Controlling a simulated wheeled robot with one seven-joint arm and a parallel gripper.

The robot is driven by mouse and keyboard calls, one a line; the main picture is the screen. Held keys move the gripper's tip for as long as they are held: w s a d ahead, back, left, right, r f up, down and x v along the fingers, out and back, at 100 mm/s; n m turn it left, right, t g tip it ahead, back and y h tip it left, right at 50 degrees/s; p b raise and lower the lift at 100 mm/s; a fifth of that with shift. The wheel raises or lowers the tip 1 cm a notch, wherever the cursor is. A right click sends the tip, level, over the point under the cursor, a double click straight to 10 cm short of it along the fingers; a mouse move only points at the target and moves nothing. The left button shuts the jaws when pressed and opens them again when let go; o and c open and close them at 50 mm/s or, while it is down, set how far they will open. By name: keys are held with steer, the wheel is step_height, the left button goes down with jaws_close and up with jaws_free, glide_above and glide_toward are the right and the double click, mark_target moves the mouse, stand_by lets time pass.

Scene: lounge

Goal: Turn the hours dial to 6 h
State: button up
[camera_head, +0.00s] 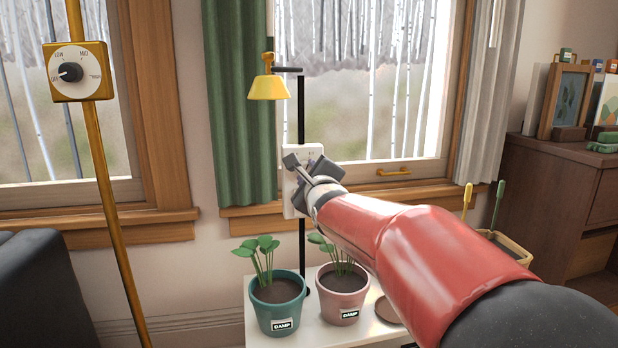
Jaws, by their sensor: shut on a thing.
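A white control box (290,205) is mounted on a black pole behind two potted plants, below a yellow lamp (268,86). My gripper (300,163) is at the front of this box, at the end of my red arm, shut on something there. The hours dial is hidden behind my gripper, so its pointer cannot be read. Only the box's left edge and top show, with small marks near the top too small to read.
A teal pot (278,306) and a pink pot (343,299), both labelled DAMP, stand on a white table (258,337) below. Another dial box (77,72) with a black knob is on a brass pole at left. A wooden cabinet (540,185) stands at right.

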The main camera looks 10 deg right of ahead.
steer(key=shift+m, duration=0.6)
steer(key=o, duration=1)
steer(key=shift+c, duration=0.2)
steer(key=s, duration=0.7)
steer(key=shift+s, duration=0.4)
